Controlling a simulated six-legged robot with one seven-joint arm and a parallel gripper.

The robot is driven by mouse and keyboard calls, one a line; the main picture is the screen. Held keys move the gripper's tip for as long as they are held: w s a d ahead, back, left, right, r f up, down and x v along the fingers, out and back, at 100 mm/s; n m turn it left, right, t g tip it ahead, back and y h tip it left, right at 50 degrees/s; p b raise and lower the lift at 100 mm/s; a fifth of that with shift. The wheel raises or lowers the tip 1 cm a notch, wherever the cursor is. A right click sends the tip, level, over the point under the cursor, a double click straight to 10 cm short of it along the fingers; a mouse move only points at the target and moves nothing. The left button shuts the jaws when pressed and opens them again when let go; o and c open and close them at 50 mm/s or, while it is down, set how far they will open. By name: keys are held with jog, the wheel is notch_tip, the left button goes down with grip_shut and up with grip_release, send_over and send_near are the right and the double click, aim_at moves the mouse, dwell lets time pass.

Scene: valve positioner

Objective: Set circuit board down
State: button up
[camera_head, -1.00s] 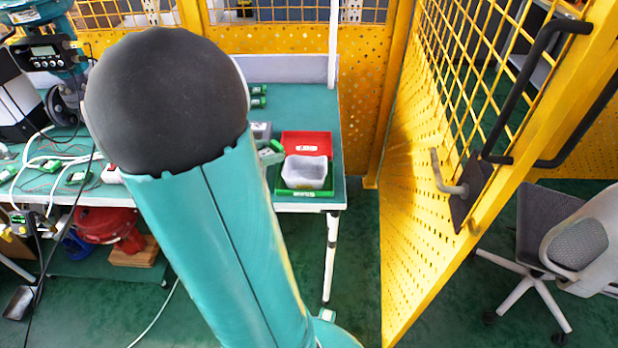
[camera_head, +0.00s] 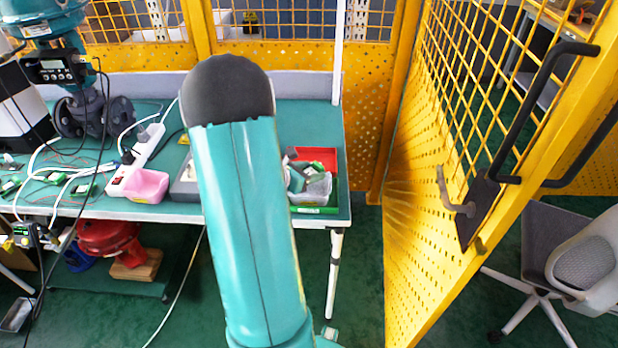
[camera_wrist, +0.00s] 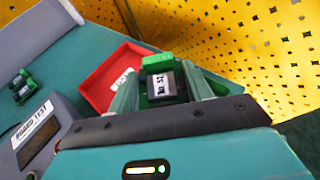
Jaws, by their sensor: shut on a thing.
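The circuit board (camera_wrist: 160,84), green with a black labelled block and a green connector, sits between the two teal fingers of my gripper (camera_wrist: 158,72) in the wrist view. My gripper is shut on it. In the head view my gripper (camera_head: 296,178) shows only in part beside my arm, over the trays at the right end of the bench. The board cannot be made out clearly there. What lies directly under the board is hidden in the wrist view.
The red tray also shows in the wrist view (camera_wrist: 96,92). A grey test device (camera_wrist: 62,118) stands to its left. A yellow mesh fence (camera_head: 410,210) borders the right.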

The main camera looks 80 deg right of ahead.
jog(key=shift+f, duration=1.25)
jog(key=shift+f, duration=0.25)
jog(key=o, duration=1)
jog(key=shift+w+a+r, duration=0.1)
jog(key=shift+a+r, duration=0.05)
jog(key=shift+r, duration=0.2)
jog(key=v, duration=1.1)
jog(key=shift+w+a+r, duration=0.15)
jog(key=shift+a, duration=0.1)
